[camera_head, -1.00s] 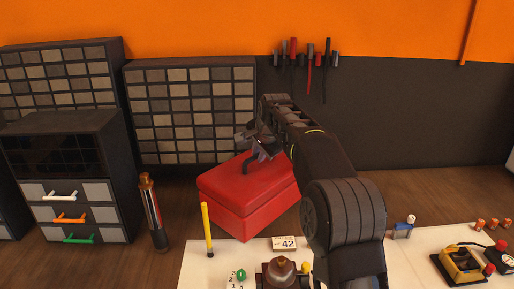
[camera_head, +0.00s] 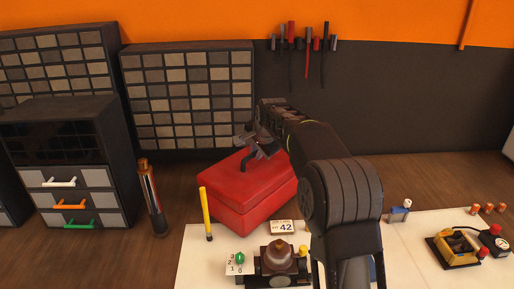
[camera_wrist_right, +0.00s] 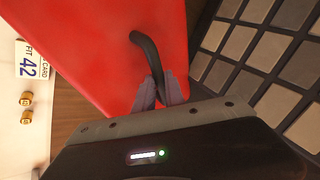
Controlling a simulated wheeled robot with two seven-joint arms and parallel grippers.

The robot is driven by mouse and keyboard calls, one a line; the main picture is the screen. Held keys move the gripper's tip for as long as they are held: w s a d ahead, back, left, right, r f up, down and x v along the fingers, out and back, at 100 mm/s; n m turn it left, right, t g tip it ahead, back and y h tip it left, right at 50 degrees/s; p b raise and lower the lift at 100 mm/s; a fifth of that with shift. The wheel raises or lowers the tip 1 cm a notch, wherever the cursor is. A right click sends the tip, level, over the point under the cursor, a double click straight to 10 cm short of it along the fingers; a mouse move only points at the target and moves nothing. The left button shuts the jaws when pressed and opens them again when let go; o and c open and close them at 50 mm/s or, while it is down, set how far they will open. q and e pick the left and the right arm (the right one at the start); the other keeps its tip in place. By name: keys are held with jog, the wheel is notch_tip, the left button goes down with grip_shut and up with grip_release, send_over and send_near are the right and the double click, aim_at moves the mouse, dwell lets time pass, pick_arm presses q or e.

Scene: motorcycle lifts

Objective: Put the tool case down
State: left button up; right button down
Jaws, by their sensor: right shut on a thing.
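The red tool case (camera_head: 238,198) is a closed box with a lid seam and a black handle on top. It is at the middle of the head view, just behind the white bench top (camera_head: 210,262). My right gripper (camera_head: 247,153) is above it, shut on the handle. In the right wrist view the two fingers (camera_wrist_right: 160,92) pinch one end of the curved black handle (camera_wrist_right: 146,52) over the red lid. The underside of the case is hidden, so I cannot tell whether it touches a surface. My left gripper is not in view.
A yellow post (camera_head: 206,214) stands close to the case's left front, and a 42 card (camera_head: 283,227) lies near its front corner. A dark cylinder (camera_head: 151,198) stands further left. A drawer cabinet (camera_head: 132,100) is behind. Wooden surface shows clear at the right.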

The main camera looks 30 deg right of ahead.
jog(key=shift+w+r, duration=0.1)
jog(key=shift+r, duration=0.1)
jog(key=c, duration=1.8)
grip_release()
jog(key=shift+f, duration=0.3)
jog(key=o, duration=0.4)
jog(key=shift+s+r, duration=0.2)
jog(key=shift+r, duration=0.05)
jog(key=b+v, duration=0.2)
jog(key=v, duration=0.9)
jog(key=shift+s+r+b, duration=0.25)
jog(key=shift+r+b, duration=0.05)
jog(key=shift+b, duration=0.05)
jog(key=shift+a, duration=0.1)
jog(key=shift+c, duration=0.5)
